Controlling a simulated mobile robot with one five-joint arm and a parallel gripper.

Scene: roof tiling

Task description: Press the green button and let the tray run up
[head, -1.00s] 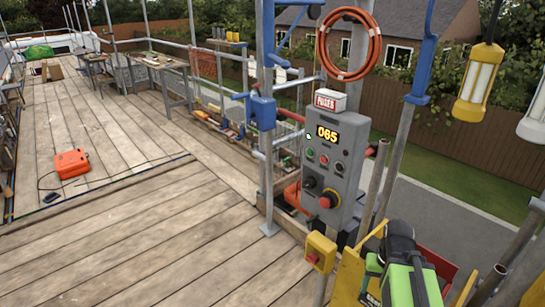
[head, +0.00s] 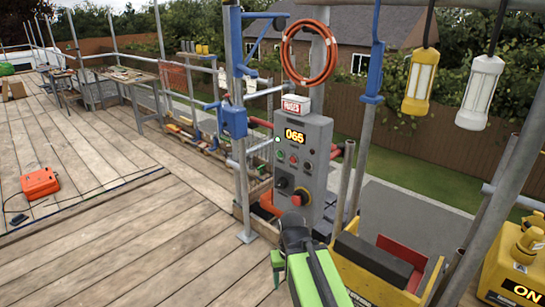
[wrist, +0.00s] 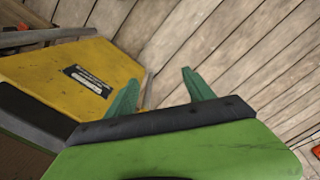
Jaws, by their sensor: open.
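The grey control box (head: 318,150) stands on a post near the middle of the head view, its display reading 065. A small green button (head: 281,155) sits on its face under the display, with a red button beside it. Lower are a black knob and a red mushroom button on yellow. A yellow tray-like carrier (head: 365,283) stands right of my arm, holding a dark block and a red piece; its yellow side also shows in the wrist view (wrist: 85,75). My gripper (wrist: 160,77) is open and empty, its green fingers apart. In the head view it is below the box, apart from the button.
An orange cable coil (head: 310,52) hangs above the box. Yellow and white lamps (head: 420,80) hang at the right. Scaffold poles (head: 232,120) stand close by. An orange case (head: 40,184) lies on the planks at the left. The deck between is clear.

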